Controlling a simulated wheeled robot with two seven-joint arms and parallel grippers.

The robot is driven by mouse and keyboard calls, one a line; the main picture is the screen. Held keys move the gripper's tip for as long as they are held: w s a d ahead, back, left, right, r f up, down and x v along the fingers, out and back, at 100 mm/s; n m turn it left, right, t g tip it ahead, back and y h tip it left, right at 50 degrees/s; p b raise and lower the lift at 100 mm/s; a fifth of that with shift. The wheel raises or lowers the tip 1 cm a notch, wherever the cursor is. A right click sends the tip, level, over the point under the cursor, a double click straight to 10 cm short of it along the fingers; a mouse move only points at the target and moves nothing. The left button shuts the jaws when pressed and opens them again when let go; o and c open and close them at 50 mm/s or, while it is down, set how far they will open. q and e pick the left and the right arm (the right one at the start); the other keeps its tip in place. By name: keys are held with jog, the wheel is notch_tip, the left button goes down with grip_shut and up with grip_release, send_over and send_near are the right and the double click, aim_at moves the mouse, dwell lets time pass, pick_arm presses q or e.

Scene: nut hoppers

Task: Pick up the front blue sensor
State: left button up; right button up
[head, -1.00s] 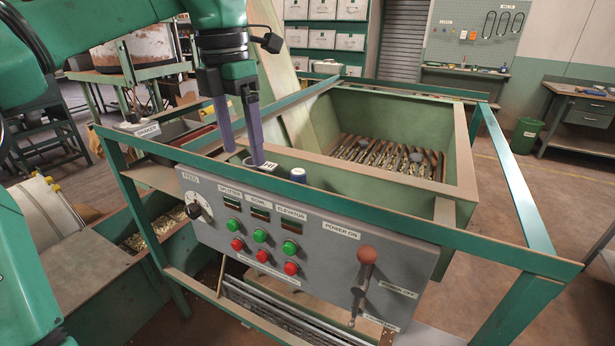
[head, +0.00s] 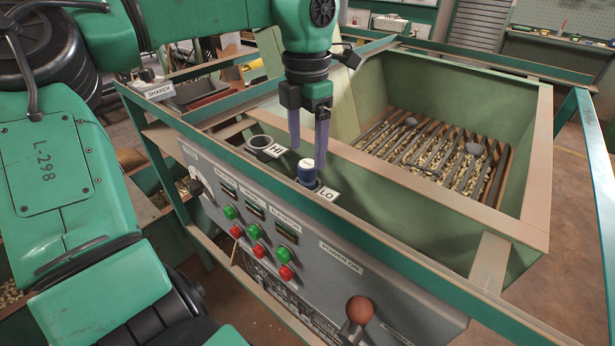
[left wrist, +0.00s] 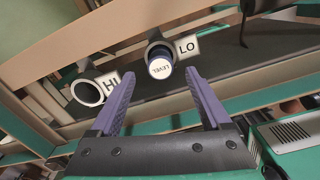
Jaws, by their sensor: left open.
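The blue sensor (head: 306,173) is a short blue cylinder with a white cap. It stands upright in the holder beside the LO sign (head: 327,194), behind the control panel. In the left wrist view the sensor (left wrist: 160,68) shows its lettered cap just beyond the gap between the fingertips. My left gripper (head: 307,155) points down with its two purple fingers open. The ring holder (head: 260,142) beside the HI sign (head: 278,150) looks empty. My right gripper is not in view.
A green rail (head: 385,235) runs in front of the holders. The grey control panel (head: 330,280) has buttons and a red-knobbed lever (head: 359,310). A green hopper (head: 530,180) with a slatted grate over nuts lies to the right. A SHAKER sign (head: 160,91) is at the upper left.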

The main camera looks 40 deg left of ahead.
aim_at(307, 164)
pick_arm(q)
notch_tip(307, 164, down, 4)
jog(key=shift+d+f+p, duration=0.1)
jog(key=shift+f+p, duration=0.1)
jog(key=shift+p, duration=0.5)
jog(key=shift+s+f, duration=0.1)
jog(key=shift+f, duration=0.2)
jog(key=shift+c, duration=0.3)
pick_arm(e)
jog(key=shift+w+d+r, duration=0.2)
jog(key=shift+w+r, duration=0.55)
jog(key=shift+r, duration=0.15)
pick_arm(q)
grip_shut()
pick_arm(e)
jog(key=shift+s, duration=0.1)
